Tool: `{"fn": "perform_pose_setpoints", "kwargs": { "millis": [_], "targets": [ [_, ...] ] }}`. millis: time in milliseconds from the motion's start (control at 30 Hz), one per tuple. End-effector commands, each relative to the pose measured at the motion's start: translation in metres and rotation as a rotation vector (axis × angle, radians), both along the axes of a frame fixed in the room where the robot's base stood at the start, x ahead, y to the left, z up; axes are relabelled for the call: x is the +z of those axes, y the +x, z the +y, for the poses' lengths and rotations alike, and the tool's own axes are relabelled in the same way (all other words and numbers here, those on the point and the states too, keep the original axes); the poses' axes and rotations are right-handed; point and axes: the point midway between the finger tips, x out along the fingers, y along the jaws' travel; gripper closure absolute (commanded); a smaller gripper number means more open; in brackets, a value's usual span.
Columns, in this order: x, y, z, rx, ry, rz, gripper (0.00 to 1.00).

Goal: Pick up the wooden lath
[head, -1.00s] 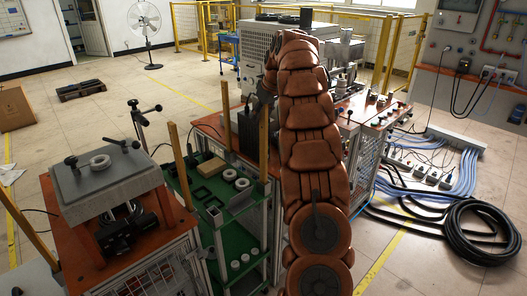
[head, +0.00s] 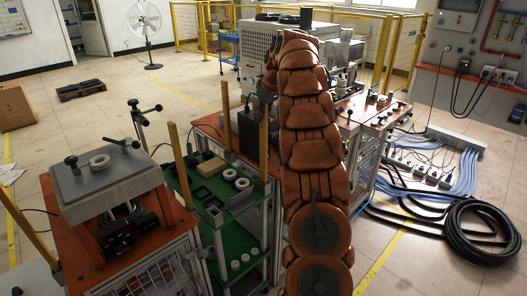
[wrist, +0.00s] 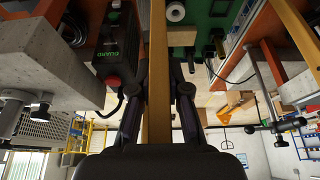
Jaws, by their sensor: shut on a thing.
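A wooden lath (head: 263,145) stands nearly upright below my gripper (head: 266,92) in the head view, left of my brown arm. In the wrist view the lath (wrist: 158,50) runs lengthwise between the two dark fingers of my gripper (wrist: 160,88). The gripper is shut on it. The arm hides part of the gripper in the head view. I cannot tell whether the lath's lower end is free of the stand. Other upright laths show: one at the rack's left (head: 176,150), one behind (head: 226,112).
A green shelf stand (head: 190,178) with white rings is just left of the held lath. A cart with a grey block (head: 105,182) stands at the left. A dark box (head: 249,131) is close behind the lath. Black cable coils (head: 483,232) lie on the right floor.

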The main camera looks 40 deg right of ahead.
Motion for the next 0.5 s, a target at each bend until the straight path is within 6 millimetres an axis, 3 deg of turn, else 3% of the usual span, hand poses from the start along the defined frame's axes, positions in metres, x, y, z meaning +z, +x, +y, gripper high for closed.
{"fn": "perform_pose_setpoints", "kwargs": {
  "millis": [267,500],
  "targets": [
    [0.007,0.001,0.0,0.001,-0.001,-0.002,1.0],
    [0.045,0.001,0.001,0.004,-0.002,-0.002,1.0]
  ]
}}
